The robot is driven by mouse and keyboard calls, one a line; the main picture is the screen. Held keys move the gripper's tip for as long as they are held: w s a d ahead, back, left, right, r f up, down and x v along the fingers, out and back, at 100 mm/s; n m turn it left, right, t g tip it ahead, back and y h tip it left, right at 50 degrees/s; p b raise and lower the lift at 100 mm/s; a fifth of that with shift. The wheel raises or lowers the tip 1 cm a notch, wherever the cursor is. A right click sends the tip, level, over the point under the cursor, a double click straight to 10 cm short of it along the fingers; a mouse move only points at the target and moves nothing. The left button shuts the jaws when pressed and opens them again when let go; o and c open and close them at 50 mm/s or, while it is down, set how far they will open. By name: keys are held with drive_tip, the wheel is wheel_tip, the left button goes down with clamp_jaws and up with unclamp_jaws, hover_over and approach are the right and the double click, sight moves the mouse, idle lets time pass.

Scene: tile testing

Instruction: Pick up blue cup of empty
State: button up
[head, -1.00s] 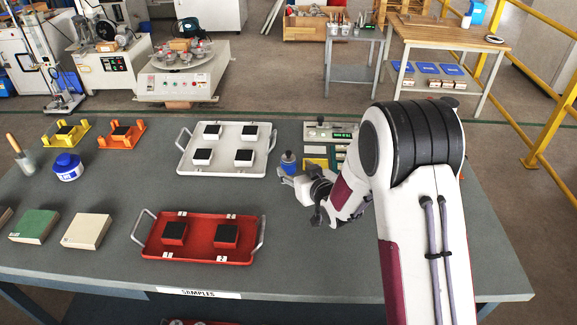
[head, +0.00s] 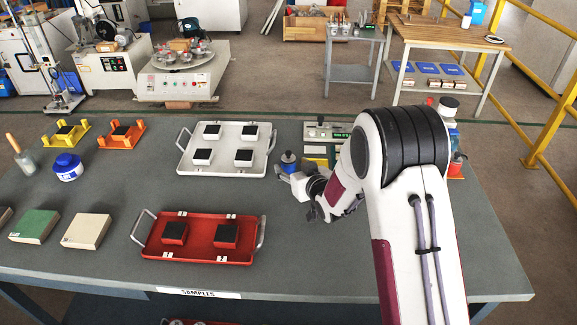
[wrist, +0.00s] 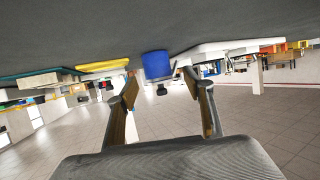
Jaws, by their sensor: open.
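The blue cup (head: 288,161) stands on the grey table just right of the white tray, its top looking dark in the head view. In the wrist view the blue cup (wrist: 158,65) shows ahead, in the gap between my fingers and a little beyond the tips. My gripper (wrist: 160,84) is open and empty, with one finger on each side of the gap. In the head view my gripper (head: 307,192) is low over the table, just nearer and to the right of the cup. Its fingers are partly hidden there, and I cannot tell any contact.
The white tray (head: 185,165) with dark-topped blocks is close left of the cup. A yellow piece (head: 316,163) lies close right, before a device with a green display (head: 325,131). A red tray (head: 150,247) stands nearer, and a blue-and-white jar (head: 68,168) far left.

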sight(292, 163)
drive_tip(key=shift+w, duration=0.15)
drive_tip(key=shift+x, duration=2.4)
drive_tip(key=shift+w+d, duration=0.1)
drive_tip(key=shift+r, duration=0.1)
drive_tip(key=c, duration=1.3)
